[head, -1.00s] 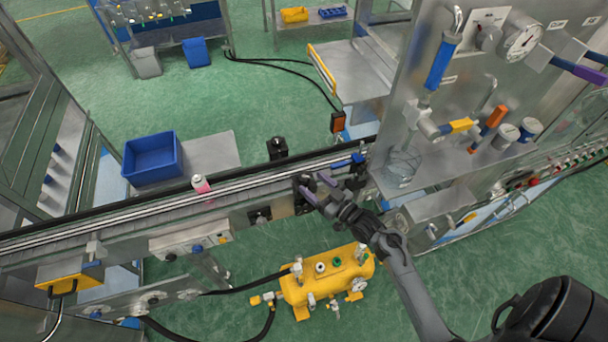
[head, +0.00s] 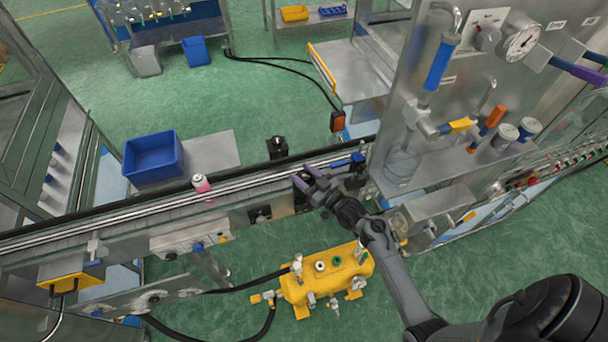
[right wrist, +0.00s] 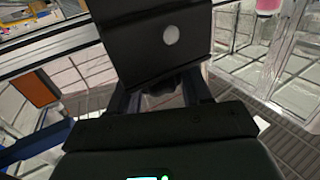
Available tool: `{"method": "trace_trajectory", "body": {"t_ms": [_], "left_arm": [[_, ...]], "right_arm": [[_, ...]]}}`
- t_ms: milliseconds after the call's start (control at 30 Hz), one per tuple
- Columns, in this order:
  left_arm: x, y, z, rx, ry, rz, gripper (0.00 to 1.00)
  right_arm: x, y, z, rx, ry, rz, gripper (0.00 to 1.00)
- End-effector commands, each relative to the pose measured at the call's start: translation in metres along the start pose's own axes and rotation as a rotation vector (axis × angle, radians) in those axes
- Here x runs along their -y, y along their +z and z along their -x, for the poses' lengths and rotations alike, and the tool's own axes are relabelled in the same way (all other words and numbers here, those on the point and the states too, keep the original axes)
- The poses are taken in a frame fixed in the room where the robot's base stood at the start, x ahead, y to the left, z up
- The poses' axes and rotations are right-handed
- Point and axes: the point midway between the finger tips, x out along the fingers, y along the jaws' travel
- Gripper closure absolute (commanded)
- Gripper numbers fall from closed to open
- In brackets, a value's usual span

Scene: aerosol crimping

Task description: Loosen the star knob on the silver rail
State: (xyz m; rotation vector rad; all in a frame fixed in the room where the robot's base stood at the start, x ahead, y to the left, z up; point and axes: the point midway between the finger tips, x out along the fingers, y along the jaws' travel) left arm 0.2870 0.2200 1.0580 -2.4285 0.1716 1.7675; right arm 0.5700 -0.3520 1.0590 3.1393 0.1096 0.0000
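The silver rail (head: 120,213) runs across the head view from the left edge toward the machine on the right. My right gripper (head: 306,178) is over the rail's near side, its two purple-tipped fingers apart. In the right wrist view a black block (right wrist: 165,35) with a pale round spot lies ahead of the fingers. A small dark part (right wrist: 162,88), possibly the star knob, shows between the fingers (right wrist: 162,95), with bright gaps beside it. Its star shape cannot be made out, and in the head view the gripper covers that spot. My left gripper is not in view.
A white and pink can (head: 201,184) stands at the rail. A black block (head: 277,147) is on the rail's far side. A blue bin (head: 152,158) stands behind it. A yellow tank unit (head: 328,277) sits on the floor below. The machine cabinet (head: 425,160) rises close on the right.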

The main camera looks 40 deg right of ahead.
Motion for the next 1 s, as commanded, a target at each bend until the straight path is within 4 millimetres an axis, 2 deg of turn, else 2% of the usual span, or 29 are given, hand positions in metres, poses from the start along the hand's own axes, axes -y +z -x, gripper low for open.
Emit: {"method": "trace_trajectory", "body": {"t_ms": [33, 100, 333, 733, 1000], "left_arm": [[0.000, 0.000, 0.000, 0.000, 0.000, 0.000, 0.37], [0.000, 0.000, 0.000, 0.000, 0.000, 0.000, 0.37], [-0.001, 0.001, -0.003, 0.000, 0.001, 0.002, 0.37], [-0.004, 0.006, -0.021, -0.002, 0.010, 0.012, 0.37], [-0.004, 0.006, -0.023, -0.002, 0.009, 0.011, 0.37]], "right_arm": [[0.000, 0.000, 0.000, 0.000, 0.000, 0.000, 0.72], [0.000, 0.000, 0.000, 0.000, 0.000, 0.000, 0.82], [-0.001, 0.000, -0.001, -0.003, -0.058, 0.007, 0.82], [-0.001, 0.002, -0.001, -0.002, -0.354, 0.005, 0.82], [0.000, 0.000, 0.000, 0.000, -0.396, -0.001, 0.82]]}}
